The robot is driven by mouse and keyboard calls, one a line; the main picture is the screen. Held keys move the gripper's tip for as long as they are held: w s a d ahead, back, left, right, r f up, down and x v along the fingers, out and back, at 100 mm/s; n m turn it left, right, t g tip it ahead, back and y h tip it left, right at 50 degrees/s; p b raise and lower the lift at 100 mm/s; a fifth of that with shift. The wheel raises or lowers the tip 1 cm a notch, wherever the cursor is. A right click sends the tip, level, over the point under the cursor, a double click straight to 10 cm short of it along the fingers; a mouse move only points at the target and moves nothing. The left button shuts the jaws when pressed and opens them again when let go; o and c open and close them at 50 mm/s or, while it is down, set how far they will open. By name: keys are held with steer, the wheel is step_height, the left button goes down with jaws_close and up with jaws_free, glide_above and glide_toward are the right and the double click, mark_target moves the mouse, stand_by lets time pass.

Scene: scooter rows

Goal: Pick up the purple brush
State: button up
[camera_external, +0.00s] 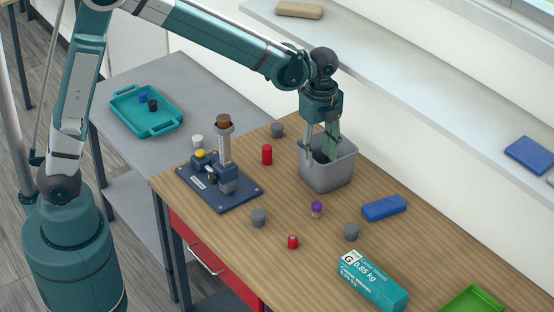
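The purple brush (316,207) is a small upright item with a rounded purple top and a pale lower part. It stands on the wooden table, in front of the grey bin (328,178). My gripper (320,154) points down at the grey bin, behind and above the brush and apart from it.
A blue fixture (219,187) with an upright cylinder stands left. Around the brush are a red cylinder (267,154), grey knobs (259,217), (351,231), a small red item (293,241), a blue block (384,207) and a teal box (372,281). Bare table surrounds the brush.

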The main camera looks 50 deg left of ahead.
glide_above(317, 203)
step_height(317, 203, down, 13)
steer(key=shift+s+d+f, duration=0.1)
steer(key=shift+f, duration=0.1)
steer(key=shift+f, duration=0.15)
steer(key=shift+f, duration=1.15)
steer(key=shift+f, duration=0.1)
steer(key=shift+f, duration=2.5)
steer(key=c, duration=0.9)
